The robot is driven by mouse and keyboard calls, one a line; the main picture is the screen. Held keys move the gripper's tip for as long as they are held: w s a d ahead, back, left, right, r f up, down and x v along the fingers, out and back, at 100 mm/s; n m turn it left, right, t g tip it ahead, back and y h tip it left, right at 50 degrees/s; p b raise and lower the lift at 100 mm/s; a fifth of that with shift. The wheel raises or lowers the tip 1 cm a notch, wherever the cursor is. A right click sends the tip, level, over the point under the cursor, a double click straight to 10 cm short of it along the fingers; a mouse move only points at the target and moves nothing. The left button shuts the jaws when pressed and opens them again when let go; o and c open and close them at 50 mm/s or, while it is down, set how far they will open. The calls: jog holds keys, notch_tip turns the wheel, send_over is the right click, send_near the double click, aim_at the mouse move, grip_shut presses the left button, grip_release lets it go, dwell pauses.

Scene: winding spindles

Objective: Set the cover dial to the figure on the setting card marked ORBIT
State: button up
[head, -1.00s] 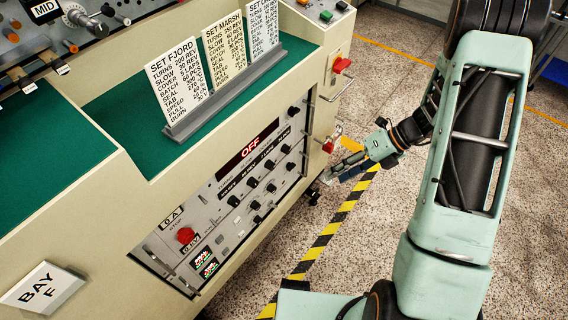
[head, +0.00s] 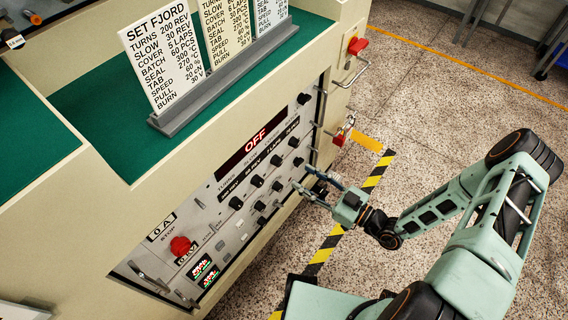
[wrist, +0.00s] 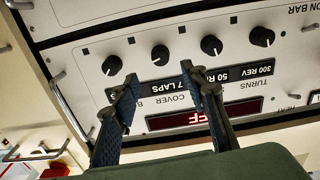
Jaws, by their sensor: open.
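The cover dial (wrist: 160,54) is a black knob in a row on the front panel, inverted in the wrist view, and its window reads 7 LAPS (wrist: 168,86). It seems to be the third knob (head: 276,161) of the upper row in the head view. My gripper (wrist: 165,83) is open and empty, its fingertips framing the COVER window, short of the knob in the picture. In the head view my gripper (head: 308,184) is at the panel's right part. The third setting card (head: 269,12) has its heading cut off, so ORBIT is not readable.
The FJORD card (head: 162,55) and a second card (head: 226,30) share the grey holder (head: 225,85). The display reads OFF (head: 256,138). A red stop button (head: 180,246) is at lower left. Metal handles (head: 318,105) stick out at the panel's right.

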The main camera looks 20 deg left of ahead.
aim_at(281, 163)
jog(key=b+x, duration=0.1)
jog(key=x, duration=0.8)
jog(key=shift+c, duration=0.4)
grip_shut()
